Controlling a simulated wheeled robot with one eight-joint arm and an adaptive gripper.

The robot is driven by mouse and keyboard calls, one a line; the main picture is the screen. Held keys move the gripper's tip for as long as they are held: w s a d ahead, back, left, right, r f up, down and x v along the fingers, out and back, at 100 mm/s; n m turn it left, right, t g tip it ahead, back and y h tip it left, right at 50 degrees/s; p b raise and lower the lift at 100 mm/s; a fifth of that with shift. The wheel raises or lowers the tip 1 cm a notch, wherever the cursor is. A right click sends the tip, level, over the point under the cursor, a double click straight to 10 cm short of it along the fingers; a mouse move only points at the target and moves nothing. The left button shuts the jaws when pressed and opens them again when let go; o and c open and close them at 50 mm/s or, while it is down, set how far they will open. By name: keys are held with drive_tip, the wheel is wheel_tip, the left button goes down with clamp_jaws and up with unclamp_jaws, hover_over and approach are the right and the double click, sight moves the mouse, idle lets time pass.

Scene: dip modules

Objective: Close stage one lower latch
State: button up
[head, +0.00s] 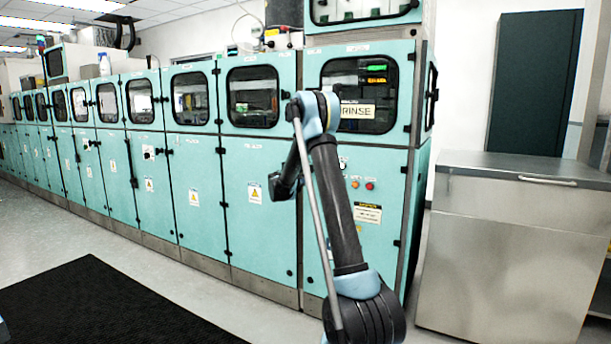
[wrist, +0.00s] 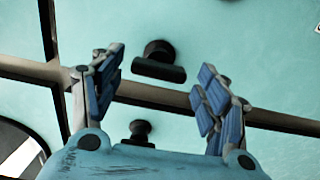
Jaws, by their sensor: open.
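In the wrist view, two black knob-like latches stand out from the teal panels, on either side of a dark seam. One latch (wrist: 158,62) has a wide bar and sits between and just beyond my fingertips. The other latch (wrist: 141,131) is nearer the palm; part of a window corner shows on its side of the seam, so the first looks like the lower one. My gripper (wrist: 160,78) is open and empty, with a finger on each side of the wide-bar latch. I cannot tell whether the fingers touch it. In the head view my arm hides the gripper's fingers.
A long row of teal cabinets (head: 258,170) with windows, hinges and latches runs along the back. A "RINSE" sign (head: 357,111) marks the right unit. A steel cabinet (head: 500,250) stands at right. A black mat (head: 105,305) lies on open floor at left.

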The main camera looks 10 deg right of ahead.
drive_tip(key=v, duration=1)
drive_tip(key=shift+w, duration=0.1)
drive_tip(key=s+d+m+g+y, duration=0.1)
drive_tip(key=s+d+m+g, duration=0.45)
drive_tip(key=s, duration=0.85)
drive_tip(key=s+d+m+g+y, duration=0.1)
drive_tip(key=s+d+g+y, duration=0.1)
drive_tip(key=s+d, duration=1)
drive_tip(key=s+a+f+m+g+y, duration=0.1)
drive_tip(key=s+f, duration=0.4)
drive_tip(key=s, duration=0.7)
drive_tip(key=s+a+f+m+g+y, duration=0.2)
drive_tip(key=s+a+f+y, duration=0.2)
drive_tip(key=s, duration=0.9)
drive_tip(key=s+a+f+m+g+y, duration=0.1)
drive_tip(key=s+a+f, duration=0.4)
drive_tip(key=s, duration=0.7)
wheel_tip(320, 180, down, 2)
drive_tip(key=shift+s+a+f+g+y, duration=0.25)
drive_tip(key=shift+g+y, duration=0.2)
drive_tip(key=shift+y, duration=0.35)
